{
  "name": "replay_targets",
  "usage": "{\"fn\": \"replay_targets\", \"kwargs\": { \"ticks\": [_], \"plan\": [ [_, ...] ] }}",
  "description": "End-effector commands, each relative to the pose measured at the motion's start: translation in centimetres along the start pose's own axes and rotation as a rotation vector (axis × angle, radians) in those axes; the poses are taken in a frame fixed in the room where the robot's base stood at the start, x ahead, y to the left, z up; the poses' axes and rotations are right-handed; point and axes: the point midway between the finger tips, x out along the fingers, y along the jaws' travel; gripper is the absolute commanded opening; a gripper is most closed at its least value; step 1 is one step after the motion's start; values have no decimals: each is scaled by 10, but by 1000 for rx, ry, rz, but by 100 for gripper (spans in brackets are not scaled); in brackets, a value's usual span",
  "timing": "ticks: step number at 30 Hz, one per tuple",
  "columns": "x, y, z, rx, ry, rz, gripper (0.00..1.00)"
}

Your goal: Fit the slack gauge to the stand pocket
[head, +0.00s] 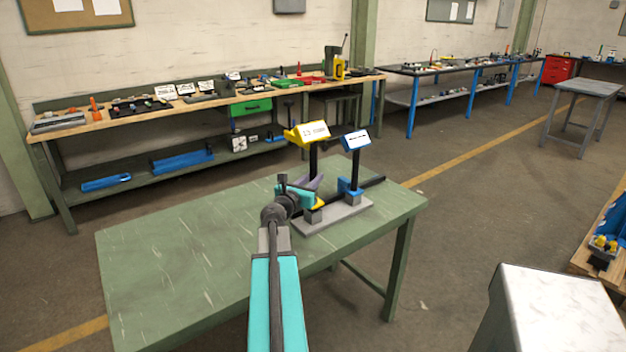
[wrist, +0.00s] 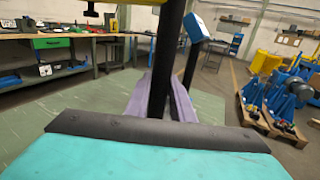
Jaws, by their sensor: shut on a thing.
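My teal gripper (head: 314,186) has lavender fingers shut around the black post of a gauge with a yellow labelled head (head: 307,133). In the wrist view the post (wrist: 167,50) rises between the fingers (wrist: 165,98), its head cut off by the top edge. Beside it, a blue labelled head (head: 355,141) stands on another black post with a blue bracket (head: 350,188) low down. Both posts are over a grey stand plate (head: 345,214) with small grey blocks. A dark bar runs low past them. My gripper partly hides the yellow gauge's foot; I cannot tell whether it is seated.
The stand is near the right end of a green table (head: 190,245), whose left part is clear. A long workbench (head: 130,118) with tools stands behind. A pale-topped block (head: 560,310) is at the lower right. A pallet (head: 605,225) with blue equipment is at the right.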

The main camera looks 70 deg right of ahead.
Motion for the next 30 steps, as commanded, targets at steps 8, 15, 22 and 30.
{"fn": "replay_targets", "kwargs": {
  "ticks": [8,15,22,30],
  "plan": [
    [0,0,-1,-2,-4,0,0],
    [0,0,-4,-2,-4,0,0],
    [0,0,-7,-2,-4,0,0],
    [0,0,-11,-2,-4,0,0]
  ]
}}
